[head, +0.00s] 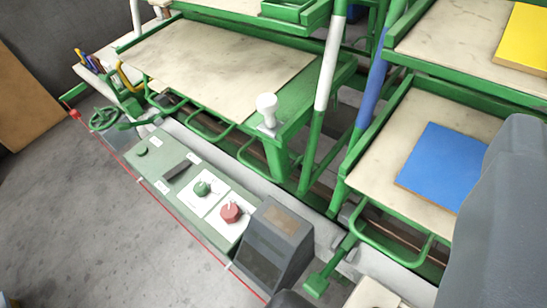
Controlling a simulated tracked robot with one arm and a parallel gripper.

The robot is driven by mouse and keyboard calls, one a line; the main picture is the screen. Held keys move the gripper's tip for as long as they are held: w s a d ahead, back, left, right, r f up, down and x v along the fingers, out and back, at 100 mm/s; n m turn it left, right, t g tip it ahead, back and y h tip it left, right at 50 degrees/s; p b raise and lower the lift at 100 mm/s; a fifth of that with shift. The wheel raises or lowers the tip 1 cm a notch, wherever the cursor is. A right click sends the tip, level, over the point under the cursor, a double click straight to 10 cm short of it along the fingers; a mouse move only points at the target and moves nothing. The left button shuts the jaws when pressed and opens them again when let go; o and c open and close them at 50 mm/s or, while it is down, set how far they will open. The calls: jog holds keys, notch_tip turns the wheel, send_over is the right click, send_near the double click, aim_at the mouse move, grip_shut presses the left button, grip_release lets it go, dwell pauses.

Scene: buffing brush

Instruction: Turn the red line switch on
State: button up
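A red rotary knob (231,212) sits on a white plate near the right end of the sloped green control panel (196,229). A pale mark shows on top of the knob, but its setting is too small to read. A green knob (202,188) on its own white plate sits to its upper left. A large smooth grey shape at the right edge looks like part of my arm or gripper (500,220). No fingertips can be made out, so I cannot tell its opening. Nothing visible touches the red knob.
A dark grey box (266,250) stands just right of the red knob. A thin red line (190,235) runs along the panel's front. Bare floor lies at lower left.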

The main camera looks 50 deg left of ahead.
jog(key=shift+w+a, duration=0.3)
jog(key=shift+w, duration=0.1)
jog(key=o, duration=0.4)
jog(key=shift+a, duration=0.1)
jog(key=shift+o, duration=0.5)
jog(key=shift+w+a+r+n+y+p, duration=0.2)
jog(key=shift+n+y+p, duration=0.1)
jog(key=shift+p, duration=0.1)
jog(key=w+a+f+n+g+y+p, duration=0.2)
jog(key=w+a+f+n+g+p, duration=0.3)
jog(key=a+p, duration=0.4)
jog(key=w+a+f+n+g+y+p, duration=0.1)
jog(key=w+a+f+n+g+p, duration=0.35)
jog(key=a+p, duration=0.55)
jog(key=n+g+h+p, duration=0.4)
jog(key=n+g+p, duration=0.2)
jog(key=n, duration=0.5)
send_over(230, 210)
notch_tip(230, 210, down, 18)
notch_tip(230, 210, down, 14)
jog(key=shift+r, duration=0.1)
